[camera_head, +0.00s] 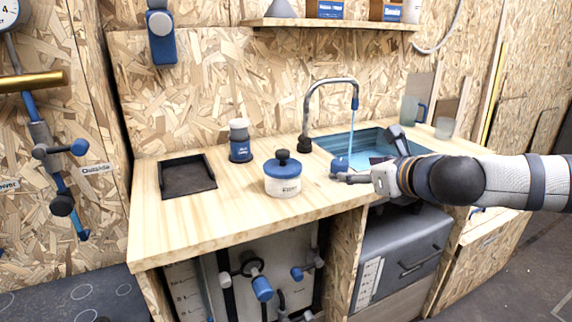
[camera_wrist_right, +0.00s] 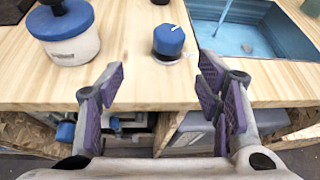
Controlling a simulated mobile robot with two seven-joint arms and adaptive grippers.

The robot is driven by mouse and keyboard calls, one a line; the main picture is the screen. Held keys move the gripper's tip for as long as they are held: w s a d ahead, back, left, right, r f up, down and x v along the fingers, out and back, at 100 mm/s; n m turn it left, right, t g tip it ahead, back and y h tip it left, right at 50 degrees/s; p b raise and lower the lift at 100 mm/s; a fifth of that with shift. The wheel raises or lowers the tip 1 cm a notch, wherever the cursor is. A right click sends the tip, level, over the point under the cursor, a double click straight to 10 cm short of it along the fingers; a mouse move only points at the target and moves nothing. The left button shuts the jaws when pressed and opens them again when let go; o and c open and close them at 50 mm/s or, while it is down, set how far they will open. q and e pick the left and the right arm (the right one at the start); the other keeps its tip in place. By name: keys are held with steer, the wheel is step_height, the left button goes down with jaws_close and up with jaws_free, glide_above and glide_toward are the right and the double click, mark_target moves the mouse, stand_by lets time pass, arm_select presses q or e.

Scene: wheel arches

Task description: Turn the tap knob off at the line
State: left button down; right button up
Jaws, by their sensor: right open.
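The blue tap knob (camera_head: 339,164) sits on the wooden counter in front of the sink; it also shows in the right wrist view (camera_wrist_right: 168,40), with a pale line on its top and a white mark on the counter beside it. The curved metal tap (camera_head: 331,88) has a blue tip, and a thin stream of water (camera_head: 352,125) falls into the blue sink (camera_head: 377,143). My right gripper (camera_head: 367,157) is open and empty close to the knob. In the right wrist view its purple-padded fingers (camera_wrist_right: 160,88) are spread, with the knob ahead between them, apart from both. My left gripper is out of view.
A white jar with a blue lid (camera_head: 283,178) stands left of the knob. A blue-and-white bottle (camera_head: 240,141) and a black tray (camera_head: 187,177) are further left. Cups (camera_head: 409,109) stand behind the sink. The counter's front left is clear.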

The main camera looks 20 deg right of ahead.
mark_target(341, 162)
steer(key=shift+m, duration=0.7)
steer(key=x, duration=0.3)
steer(key=d+b+x, duration=0.1)
steer(key=x, duration=0.3)
steer(key=b+x, duration=0.1)
steer(key=x, duration=0.2)
steer(key=shift+w+d+r, duration=0.2)
steer(key=shift+w, duration=0.35)
steer(key=shift+w+r, duration=0.1)
steer(key=shift+w, duration=0.45)
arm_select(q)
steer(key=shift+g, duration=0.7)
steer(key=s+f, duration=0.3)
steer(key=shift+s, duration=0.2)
arm_select(e)
steer(key=shift+r, duration=0.15)
steer(key=c, duration=1.2)
